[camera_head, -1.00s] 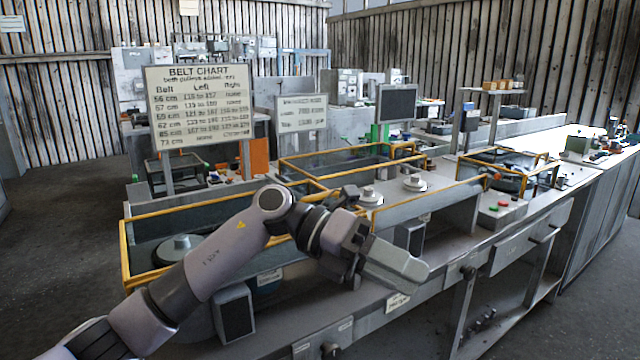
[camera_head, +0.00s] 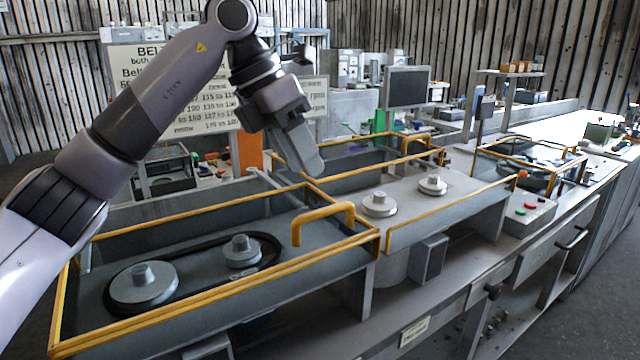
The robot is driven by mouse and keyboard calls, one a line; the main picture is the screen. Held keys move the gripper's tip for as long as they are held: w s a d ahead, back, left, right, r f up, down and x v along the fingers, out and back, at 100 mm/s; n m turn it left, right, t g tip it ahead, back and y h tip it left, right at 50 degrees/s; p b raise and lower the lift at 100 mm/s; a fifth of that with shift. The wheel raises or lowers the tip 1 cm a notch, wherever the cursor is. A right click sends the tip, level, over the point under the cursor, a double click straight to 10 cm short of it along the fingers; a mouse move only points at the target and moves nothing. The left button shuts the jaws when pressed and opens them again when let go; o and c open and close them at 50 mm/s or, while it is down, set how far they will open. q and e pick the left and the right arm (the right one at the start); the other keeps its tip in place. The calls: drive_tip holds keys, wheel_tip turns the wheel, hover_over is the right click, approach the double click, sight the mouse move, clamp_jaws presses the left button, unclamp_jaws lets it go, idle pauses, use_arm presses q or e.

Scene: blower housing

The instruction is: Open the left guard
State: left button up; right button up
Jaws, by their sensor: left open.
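The left guard (camera_head: 215,289) is a long clear-sided box with a yellow frame at the lower left. It looks closed around two grey pulleys, one large (camera_head: 143,284) and one smaller (camera_head: 242,250), with a black belt around them. A yellow arched handle (camera_head: 325,215) stands at its right end. My left gripper (camera_head: 308,168) is above and behind this handle, apart from it, pointing down. It is open and holds nothing that I can see. My right gripper is not in view.
Two more pulleys (camera_head: 379,204) stand on the middle deck, beside another yellow-framed guard (camera_head: 372,150) with its own handle. A control box with red and green buttons (camera_head: 528,213) is at the right. My left arm partly hides the belt chart (camera_head: 205,100).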

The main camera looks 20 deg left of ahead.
use_arm(q)
drive_tip(key=shift+x, duration=3.55)
drive_tip(key=shift+s+d+r, duration=0.1)
clamp_jaws()
